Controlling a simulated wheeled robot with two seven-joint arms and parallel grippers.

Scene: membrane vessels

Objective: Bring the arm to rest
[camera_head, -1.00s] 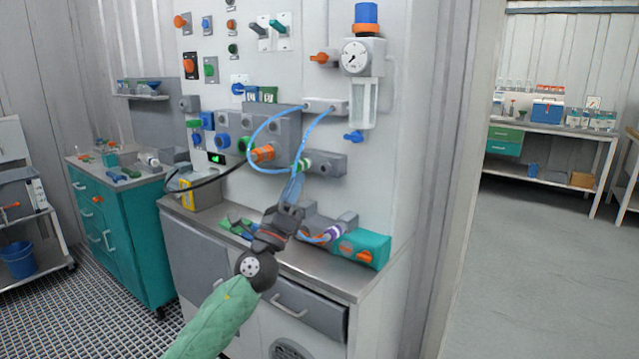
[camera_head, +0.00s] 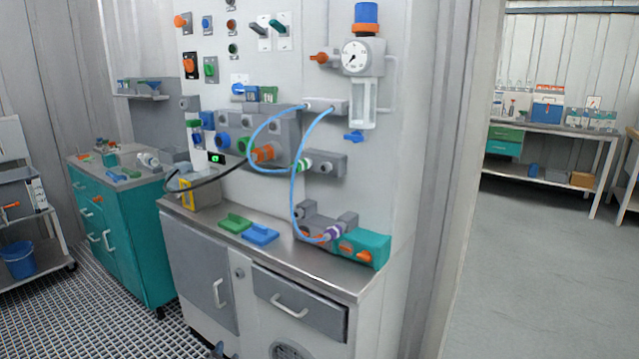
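Only a small dark tip of my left gripper (camera_head: 218,350) shows at the bottom edge of the head view, in front of the bench cabinet. The rest of it and its arm are out of the picture, and I cannot see whether its fingers are open. It appears clear of the bench and the hoses. My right gripper is not in view.
The bench top (camera_head: 290,255) carries a green block (camera_head: 235,223), a blue block (camera_head: 261,234) and a teal-ended unit (camera_head: 368,250). A blue hose (camera_head: 294,205) runs from the wall panel to that unit. A teal cabinet (camera_head: 140,240) stands left; open floor lies right.

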